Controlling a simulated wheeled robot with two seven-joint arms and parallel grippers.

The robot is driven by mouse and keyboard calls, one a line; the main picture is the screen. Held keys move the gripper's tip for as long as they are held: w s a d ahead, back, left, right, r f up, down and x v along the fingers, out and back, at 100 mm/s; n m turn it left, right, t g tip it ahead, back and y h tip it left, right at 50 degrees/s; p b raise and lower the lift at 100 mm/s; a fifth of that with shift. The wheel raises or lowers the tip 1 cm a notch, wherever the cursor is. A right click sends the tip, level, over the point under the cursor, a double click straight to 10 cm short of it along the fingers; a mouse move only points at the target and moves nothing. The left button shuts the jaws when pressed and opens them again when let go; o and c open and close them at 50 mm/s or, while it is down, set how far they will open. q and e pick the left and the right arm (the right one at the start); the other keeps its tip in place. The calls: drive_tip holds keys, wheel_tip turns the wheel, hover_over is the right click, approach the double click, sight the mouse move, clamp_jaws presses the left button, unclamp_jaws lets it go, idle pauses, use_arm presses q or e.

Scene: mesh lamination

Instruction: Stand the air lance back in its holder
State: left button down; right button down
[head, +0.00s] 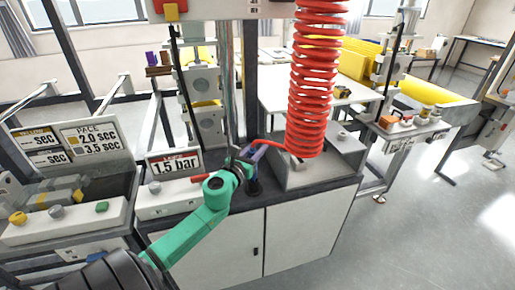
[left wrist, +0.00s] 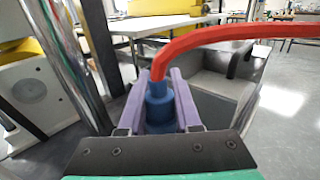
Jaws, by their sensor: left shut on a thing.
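My left gripper (head: 257,154) is at the cabinet's back corner, below and left of the hanging red coil. In the left wrist view, its two purple fingers (left wrist: 172,103) are shut on the air lance (left wrist: 158,108), a blue cylindrical body standing roughly upright between them. A red hose (left wrist: 230,34) joins the lance's top and leads off to the right. The lance's lower end is hidden in the wrist view. My right gripper is out of view.
The red coiled hose (head: 311,85) hangs close to the gripper's right. A "1.5 bar" sign (head: 174,164) stands to its left. A grey open tray (head: 318,168) is on the cabinet at right. A metal post (head: 252,85) rises behind.

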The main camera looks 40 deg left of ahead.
use_arm(q)
drive_tip(key=c, duration=0.5)
unclamp_jaws()
drive_tip(key=shift+s+f, duration=0.1)
drive_tip(key=shift+s+f, duration=0.1)
drive_tip(key=shift+s, duration=0.15)
drive_tip(key=s+b, duration=0.1)
drive_tip(key=s, duration=0.3)
drive_tip(key=s+d+b, duration=0.1)
drive_tip(key=s, duration=0.4)
drive_tip(key=s+d+b, duration=0.1)
drive_tip(key=s, duration=0.3)
drive_tip(key=shift+s+d, duration=0.25)
drive_tip(key=shift+s, duration=0.1)
